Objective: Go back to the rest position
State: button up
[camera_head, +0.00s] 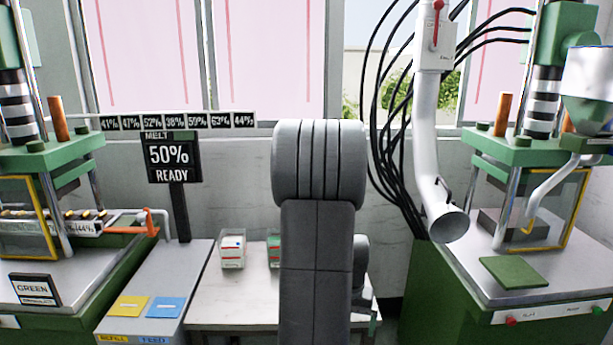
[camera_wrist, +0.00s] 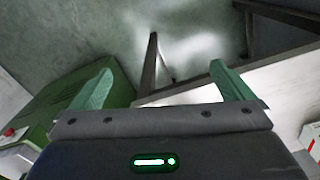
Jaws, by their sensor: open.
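My gripper (camera_wrist: 160,88) shows in the wrist view with its two green fingers spread wide and nothing between them. It points down toward the grey floor (camera_wrist: 100,35), with the edge of the white table (camera_wrist: 290,85) below and to the right. In the head view my own grey arm stands upright in the middle and hides part of the table; my gripper cannot be made out there.
Green machines stand left (camera_head: 60,160) and right (camera_head: 500,150). A white pipe (camera_head: 425,150) hangs right of my arm. Small bins (camera_head: 232,252) stand on the white table (camera_head: 225,305). A sign (camera_head: 172,158) reads "MELT 50% READY". Yellow (camera_head: 130,306) and blue (camera_head: 165,307) pads lie on a grey bench.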

jog(key=shift+w+a+f, duration=0.2)
jog(key=shift+a+f, duration=0.1)
jog(key=shift+f, duration=0.3)
jog(key=shift+w+a+f, duration=0.15)
jog(key=shift+a+f, duration=0.15)
jog(key=shift+f, duration=0.3)
